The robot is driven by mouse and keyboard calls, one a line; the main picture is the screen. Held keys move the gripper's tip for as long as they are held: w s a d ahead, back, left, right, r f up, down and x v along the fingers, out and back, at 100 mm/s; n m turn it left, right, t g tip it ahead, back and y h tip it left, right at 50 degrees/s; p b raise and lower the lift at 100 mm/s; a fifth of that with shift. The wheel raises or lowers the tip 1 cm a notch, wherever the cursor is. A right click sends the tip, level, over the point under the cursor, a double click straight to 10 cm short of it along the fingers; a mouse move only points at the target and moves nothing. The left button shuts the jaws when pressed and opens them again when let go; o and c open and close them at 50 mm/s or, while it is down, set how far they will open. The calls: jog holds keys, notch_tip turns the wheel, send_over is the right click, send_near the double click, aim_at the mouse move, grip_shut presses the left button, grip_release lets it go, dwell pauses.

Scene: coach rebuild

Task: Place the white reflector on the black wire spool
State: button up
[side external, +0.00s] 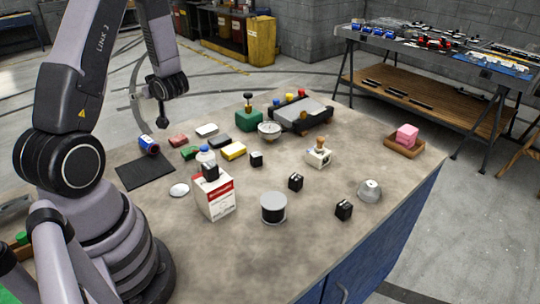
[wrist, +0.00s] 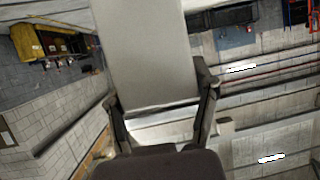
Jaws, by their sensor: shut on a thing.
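My gripper (wrist: 163,112) is shut on a pale grey-white, flat, panel-like thing, which I take to be the white reflector (wrist: 145,50). The fingers press on its two sides, and it runs out of the top of the wrist view. In the side external view, my gripper (side external: 161,116) is high at the upper left, away from the spool. The held reflector cannot be made out clearly against the pale floor there. The black wire spool (side external: 273,214) stands upright near the front middle of the table, with a light grey round top.
A white and red carton (side external: 214,200) stands left of the spool. Small black blocks (side external: 295,182) (side external: 343,210) and a silver dome (side external: 369,191) are to its right. A white disc (side external: 179,190) lies by the dark mat (side external: 145,172). The table's front is clear.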

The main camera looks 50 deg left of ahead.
notch_tip(320, 180, up, 5)
jog(key=w+d+m+t, duration=0.1)
jog(key=w+d+t, duration=0.15)
jog(key=d, duration=0.75)
jog(key=w+d+m+t, duration=0.15)
jog(key=w+d, duration=0.25)
jog(key=d, duration=0.5)
jog(key=s+d+m+t+h, duration=0.1)
jog(key=s+d+m+t, duration=0.35)
jog(key=d, duration=1.15)
jog(key=n+g, duration=0.1)
jog(key=g, duration=0.1)
send_over(272, 196)
jog(key=shift+f, duration=9.05)
